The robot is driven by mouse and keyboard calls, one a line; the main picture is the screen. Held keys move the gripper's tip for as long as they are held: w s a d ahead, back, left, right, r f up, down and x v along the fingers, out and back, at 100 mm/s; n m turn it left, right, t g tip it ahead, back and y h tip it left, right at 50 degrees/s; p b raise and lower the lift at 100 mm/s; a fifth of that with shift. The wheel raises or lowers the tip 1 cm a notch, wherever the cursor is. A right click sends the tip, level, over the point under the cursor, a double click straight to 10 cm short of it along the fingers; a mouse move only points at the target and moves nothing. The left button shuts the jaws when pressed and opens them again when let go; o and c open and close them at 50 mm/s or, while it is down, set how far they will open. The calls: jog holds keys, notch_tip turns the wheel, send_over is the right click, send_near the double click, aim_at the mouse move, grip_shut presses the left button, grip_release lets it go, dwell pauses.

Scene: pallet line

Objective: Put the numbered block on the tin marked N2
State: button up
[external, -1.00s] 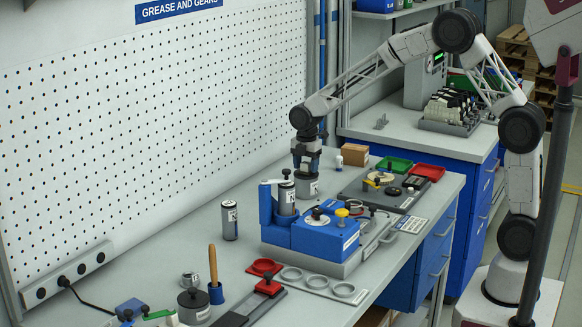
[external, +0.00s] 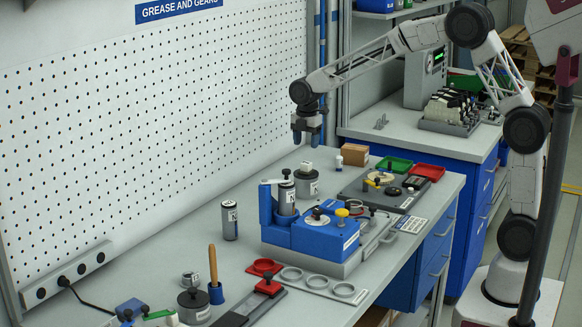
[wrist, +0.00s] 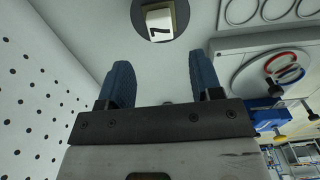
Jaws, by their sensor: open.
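The numbered block (external: 306,167) is small and white and sits on top of a grey tin (external: 309,188) near the back of the bench. In the wrist view the block (wrist: 160,22) shows a dark digit that looks like a 7, and it rests on the dark round top of the tin (wrist: 138,16). The tin's label is too small to read. My gripper (external: 307,134) is above the block, apart from it. In the wrist view its two blue fingers (wrist: 160,72) are spread with nothing between them.
A blue fixture (external: 325,234) is in front of the block's tin. A cardboard box (external: 355,154) and green (external: 394,164) and red trays (external: 427,172) lie behind to the right.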

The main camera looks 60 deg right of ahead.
jog(key=shift+r, duration=1.75)
jog(key=s+a+r+m+t, duration=0.1)
jog(key=s+r+m, duration=0.35)
jog(key=s, duration=0.85)
jog(key=s+r+m, duration=0.4)
jog(key=s+m, duration=0.1)
jog(key=s, duration=0.8)
jog(key=s+f+m, duration=0.2)
jog(key=s+m, duration=0.2)
jog(key=s, duration=0.8)
jog(key=s+f+m+t, duration=0.1)
jog(key=s+m, duration=0.3)
jog(key=s, duration=0.8)
jog(key=shift+a+f+m+t, duration=0.25)
jog(key=shift+f+m+t, duration=0.1)
jog(key=shift+f, duration=0.5)
